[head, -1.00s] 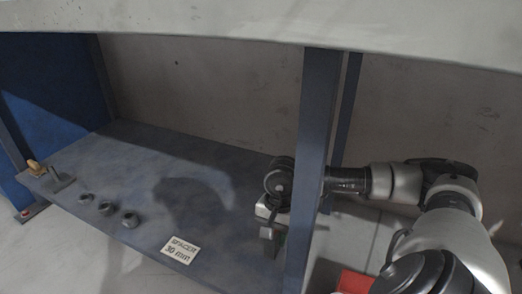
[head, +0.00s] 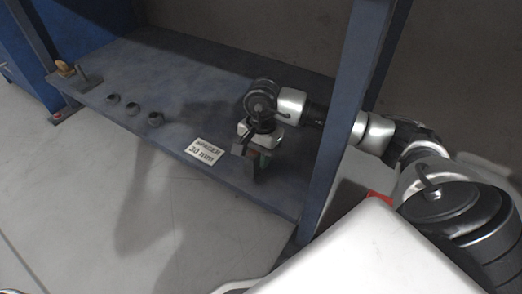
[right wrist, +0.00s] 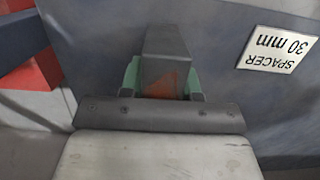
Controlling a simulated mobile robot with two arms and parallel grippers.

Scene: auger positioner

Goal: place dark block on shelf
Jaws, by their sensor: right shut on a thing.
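The dark block (right wrist: 166,45) is a grey-black piece with a worn orange-brown patch on the face near the gripper. My right gripper (right wrist: 163,82) is shut on it, with green finger pads on both sides. In the head view the right gripper (head: 264,157) is over the front right part of the blue-grey shelf (head: 185,85), and the block (head: 244,168) shows partly below it. I cannot tell whether the block touches the shelf. A white label (head: 203,151) reading "SPACER 30 mm" lies on the shelf left of the gripper. My left gripper is out of view.
A blue upright post (head: 352,110) stands right of the gripper, with my right arm passing behind it. Several dark round knobs (head: 133,109) and a small post with a yellowish piece (head: 66,70) sit at the shelf's left. The middle of the shelf is clear.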

